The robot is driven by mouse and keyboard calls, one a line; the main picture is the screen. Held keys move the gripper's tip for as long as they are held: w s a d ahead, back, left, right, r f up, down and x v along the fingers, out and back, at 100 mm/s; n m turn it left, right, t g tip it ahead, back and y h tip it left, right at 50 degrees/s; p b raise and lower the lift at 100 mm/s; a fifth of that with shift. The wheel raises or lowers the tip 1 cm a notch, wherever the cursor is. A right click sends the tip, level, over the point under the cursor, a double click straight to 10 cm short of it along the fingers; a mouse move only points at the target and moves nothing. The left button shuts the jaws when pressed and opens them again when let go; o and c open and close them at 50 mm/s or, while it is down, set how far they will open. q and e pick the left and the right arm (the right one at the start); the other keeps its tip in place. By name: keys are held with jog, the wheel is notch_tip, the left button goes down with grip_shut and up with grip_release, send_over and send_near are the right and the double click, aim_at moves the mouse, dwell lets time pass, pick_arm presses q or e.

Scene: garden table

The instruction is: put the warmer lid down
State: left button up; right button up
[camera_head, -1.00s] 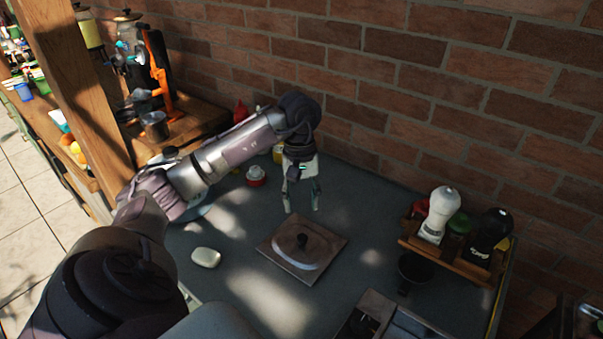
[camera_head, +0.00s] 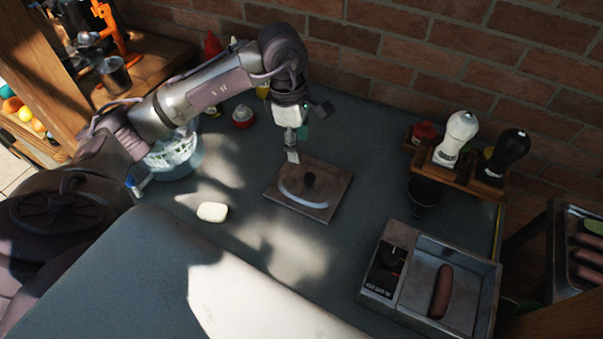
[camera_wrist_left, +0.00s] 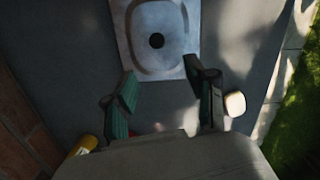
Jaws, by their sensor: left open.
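The warmer lid (camera_head: 329,201) is a square brownish metal plate with a dark round knob. It lies flat on the grey table top. It also shows at the top of the left wrist view (camera_wrist_left: 181,58), with the knob in its middle. My left gripper (camera_head: 293,152) is above the table by the lid's far left corner. In the left wrist view its two fingers (camera_wrist_left: 166,97) are spread with nothing between them, and the knob is beyond the fingertips. The warmer (camera_head: 397,274) stands open at the front right with a sausage (camera_head: 441,291) inside. My right gripper is not in view.
A white soap-like block (camera_head: 212,212) lies left of the lid. A glass bowl (camera_head: 176,159) is behind my left arm. A wooden rack with shakers (camera_head: 456,140) and a dark cup (camera_head: 425,192) stand at right. A brick wall closes the back.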

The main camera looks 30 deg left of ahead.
aim_at(310, 176)
pick_arm(q)
jog(key=f, duration=0.4)
jog(key=f+p, duration=0.1)
jog(key=f, duration=0.1)
jog(key=shift+d, duration=0.4)
jog(key=shift+w+f, duration=0.1)
jog(key=shift+f, duration=0.1)
jog(key=shift+d+f+p, duration=0.4)
jog(key=shift+f+p, duration=0.2)
jog(key=shift+p, duration=0.2)
jog(key=f, duration=0.1)
jog(key=f+p, duration=0.1)
jog(key=d+f, duration=0.1)
jog(key=shift+w+f, duration=0.2)
jog(key=shift+w, duration=0.1)
jog(key=shift+f, duration=0.2)
jog(key=shift+a+f, duration=0.1)
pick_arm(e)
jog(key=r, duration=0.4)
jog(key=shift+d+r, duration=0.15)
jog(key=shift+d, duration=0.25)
pick_arm(q)
jog(key=shift+c, duration=0.7)
grip_shut()
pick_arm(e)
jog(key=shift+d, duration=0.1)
